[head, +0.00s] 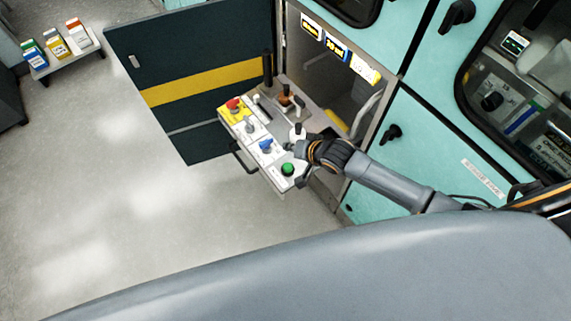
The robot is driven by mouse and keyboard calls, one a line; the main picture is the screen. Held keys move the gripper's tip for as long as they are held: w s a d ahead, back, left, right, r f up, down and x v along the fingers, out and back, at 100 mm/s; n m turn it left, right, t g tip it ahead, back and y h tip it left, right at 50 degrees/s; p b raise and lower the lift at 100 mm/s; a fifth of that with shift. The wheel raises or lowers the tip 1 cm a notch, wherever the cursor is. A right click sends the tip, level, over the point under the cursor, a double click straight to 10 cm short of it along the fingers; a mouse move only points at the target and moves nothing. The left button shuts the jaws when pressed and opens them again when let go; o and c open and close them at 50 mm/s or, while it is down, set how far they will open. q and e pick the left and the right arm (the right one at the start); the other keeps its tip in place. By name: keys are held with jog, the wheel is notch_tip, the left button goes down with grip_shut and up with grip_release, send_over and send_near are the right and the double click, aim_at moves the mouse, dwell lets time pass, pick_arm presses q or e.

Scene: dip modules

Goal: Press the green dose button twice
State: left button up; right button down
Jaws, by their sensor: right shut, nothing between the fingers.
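The green button (288,169) sits on the near right end of a pale control panel (277,183), in the middle of the head view. My right gripper (291,147) is shut and empty. It shows just above and beyond the green button in the picture, over the panel's right part. A small gap shows between the gripper and the button; I cannot tell its height over the panel. My left gripper is out of view.
The panel also carries a red knob on a yellow plate (234,105), a blue knob (266,145) and upright levers. A dark open door (190,75) stands left of it. Teal cabinets (412,160) are at right. A small shelf with cartons (75,62) is at upper left.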

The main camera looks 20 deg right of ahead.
jog(key=shift+f, duration=0.15)
jog(key=b, duration=0.7)
send_over(286, 164)
jog(key=s, duration=0.2)
jog(key=f, duration=0.4)
jog(key=d+f, duration=0.1)
jog(key=f, duration=0.1)
jog(key=shift+w+f, duration=0.2)
jog(key=shift+f, duration=0.1)
jog(key=shift+a+f+b, duration=0.1)
jog(key=shift+f+b, duration=0.4)
jog(key=shift+f, duration=0.5)
jog(key=shift+f, duration=0.1)
jog(key=shift+f, duration=0.3)
jog(key=shift+f+b, duration=0.45)
jog(key=shift+f, duration=0.25)
jog(key=shift+r, duration=0.1)
dwell(0.3)
jog(key=shift+r+p, duration=1)
jog(key=shift+p, duration=0.2)
